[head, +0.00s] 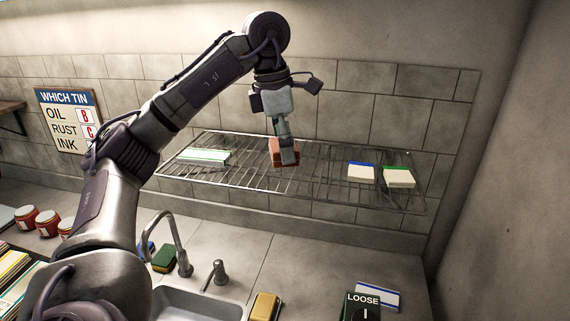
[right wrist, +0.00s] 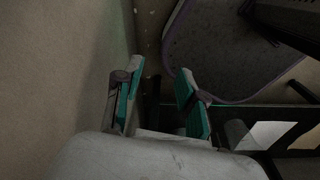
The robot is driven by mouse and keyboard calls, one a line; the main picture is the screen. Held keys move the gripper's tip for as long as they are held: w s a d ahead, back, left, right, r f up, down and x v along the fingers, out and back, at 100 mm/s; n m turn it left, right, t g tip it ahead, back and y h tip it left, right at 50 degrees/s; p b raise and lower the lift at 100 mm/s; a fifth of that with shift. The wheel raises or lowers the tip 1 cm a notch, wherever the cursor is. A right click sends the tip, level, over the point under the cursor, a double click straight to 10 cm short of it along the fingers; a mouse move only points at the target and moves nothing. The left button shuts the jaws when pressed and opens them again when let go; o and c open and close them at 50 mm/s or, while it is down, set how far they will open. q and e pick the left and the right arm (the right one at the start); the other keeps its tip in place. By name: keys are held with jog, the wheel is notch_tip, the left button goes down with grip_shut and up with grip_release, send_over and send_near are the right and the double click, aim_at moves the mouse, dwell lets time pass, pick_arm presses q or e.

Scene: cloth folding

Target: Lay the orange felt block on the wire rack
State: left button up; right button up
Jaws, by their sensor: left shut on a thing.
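The orange felt block (head: 276,158) is at the middle of the wire rack (head: 322,180) in the head view. My left gripper (head: 287,155) points down and is shut on the block, and partly hides it. I cannot tell whether the block touches the wires or is just above them. My right gripper (right wrist: 158,100) shows only in the right wrist view, with its two teal-lined fingers apart and nothing between them.
A white and green item (head: 203,156) lies on the rack's left part. Two pale blocks, one blue-edged (head: 361,172) and one green-edged (head: 399,178), lie on its right part. Below are a tap (head: 182,262), a sink (head: 195,303) and a yellow sponge (head: 264,306).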

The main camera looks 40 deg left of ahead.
aim_at(286, 175)
pick_arm(q)
jog(key=w+a+f, duration=0.1)
jog(key=w, duration=0.1)
jog(key=w+a+f+p, duration=0.1)
jog(key=w+a+f, duration=0.1)
jog(key=shift+a, duration=0.2)
jog(key=shift+w+a+f, duration=0.1)
jog(key=shift+a+f, duration=0.05)
jog(key=shift+a, duration=0.05)
jog(key=shift+a+f, duration=0.1)
jog(key=shift+f, duration=0.1)
jog(key=f+p, duration=0.1)
jog(key=f, duration=0.2)
jog(key=shift+s+f+p, duration=0.1)
jog(key=shift+s+p, duration=0.1)
jog(key=shift+p, duration=0.1)
jog(key=shift+w+f, duration=0.15)
jog(key=shift+f, duration=0.1)
pick_arm(e)
jog(key=shift+w+a+r, duration=0.2)
jog(key=shift+w+r, duration=0.15)
jog(key=shift+r, duration=0.2)
jog(key=shift+w+a+r, duration=0.2)
jog(key=shift+w+r, duration=0.1)
jog(key=shift+r, duration=0.25)
